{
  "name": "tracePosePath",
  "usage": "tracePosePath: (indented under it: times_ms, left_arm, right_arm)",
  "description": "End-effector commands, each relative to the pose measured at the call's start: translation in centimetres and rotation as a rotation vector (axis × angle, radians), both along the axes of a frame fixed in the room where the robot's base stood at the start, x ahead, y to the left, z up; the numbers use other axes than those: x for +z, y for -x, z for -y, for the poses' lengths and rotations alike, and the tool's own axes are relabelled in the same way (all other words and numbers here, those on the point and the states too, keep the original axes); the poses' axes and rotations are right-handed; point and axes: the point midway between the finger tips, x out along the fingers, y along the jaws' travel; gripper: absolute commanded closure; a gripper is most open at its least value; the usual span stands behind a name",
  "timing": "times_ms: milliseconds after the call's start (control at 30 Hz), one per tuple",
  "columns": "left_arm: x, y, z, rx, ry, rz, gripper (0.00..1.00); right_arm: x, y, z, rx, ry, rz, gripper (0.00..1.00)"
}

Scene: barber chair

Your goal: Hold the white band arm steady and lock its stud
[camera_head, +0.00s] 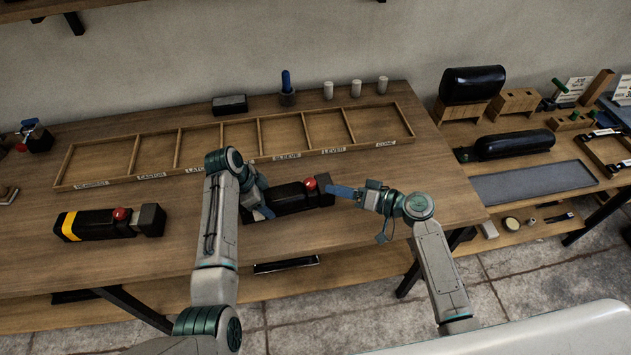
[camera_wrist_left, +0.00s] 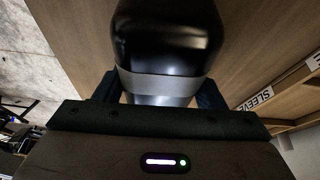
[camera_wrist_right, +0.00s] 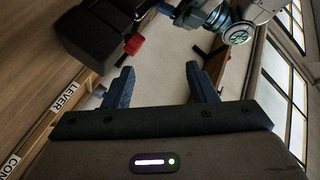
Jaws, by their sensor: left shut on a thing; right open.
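The white band arm (camera_head: 287,198) is a black padded arm lying on the table in front of the labelled tray. Its pale band (camera_wrist_left: 165,84) shows in the left wrist view, between the fingers of my left gripper (camera_wrist_left: 155,98). My left gripper (camera_head: 260,203) is shut on the arm near its left end. The red stud (camera_head: 310,183) stands on top near the arm's right end; it also shows in the right wrist view (camera_wrist_right: 134,46). My right gripper (camera_head: 345,191) is open and empty, just right of the stud and apart from it.
A yellow-banded black arm (camera_head: 95,223) with a red stud lies at the left. The divided wooden tray (camera_head: 62,170) spans the table behind, its compartments empty. A blue-handled tool (camera_head: 287,88) and several white cylinders stand at the back. A side table (camera_head: 520,228) holds black cushions.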

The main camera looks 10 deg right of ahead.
Motion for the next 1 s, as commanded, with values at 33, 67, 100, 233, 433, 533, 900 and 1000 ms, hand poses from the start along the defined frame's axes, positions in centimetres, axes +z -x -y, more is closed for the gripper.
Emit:
tracePosePath:
  times_ms: [33, 67, 100, 233, 433, 533, 900, 1000]
  left_arm:
    - [0.1, 0.0, 0.0, -0.001, 0.001, 0.001, 0.86]
    - [0.1, 0.0, 0.0, 0.0, 0.001, 0.001, 0.86]
    - [0.1, 0.0, 0.0, 0.0, 0.001, 0.001, 0.86]
    - [0.1, 0.0, 0.0, 0.0, 0.001, 0.001, 0.86]
    - [0.1, 0.0, 0.0, 0.0, 0.001, 0.001, 0.86]
    - [0.1, 0.0, 0.0, 0.0, 0.001, 0.001, 0.86]
    - [0.1, 0.0, 0.0, -0.001, 0.001, 0.001, 0.86]
    - [0.1, 0.0, 0.0, 0.0, 0.001, 0.001, 0.86]
  right_arm:
    - [0.2, -0.4, 0.6, 0.042, 0.081, 0.077, 0.48]
    - [0.3, -0.6, 0.9, 0.069, 0.131, 0.126, 0.48]
    - [0.4, -0.8, 1.3, 0.106, 0.194, 0.189, 0.48]
    - [0.6, -1.3, 2.6, 0.219, 0.371, 0.373, 0.48]
    - [0.8, -1.8, 4.1, 0.34, 0.535, 0.555, 0.48]
    - [0.8, -1.9, 4.4, 0.367, 0.568, 0.594, 0.48]
    - [-1.1, -3.9, -0.1, 0.375, 0.574, 0.609, 0.48]
    - [-1.8, -4.7, -1.8, 0.374, 0.574, 0.608, 0.48]
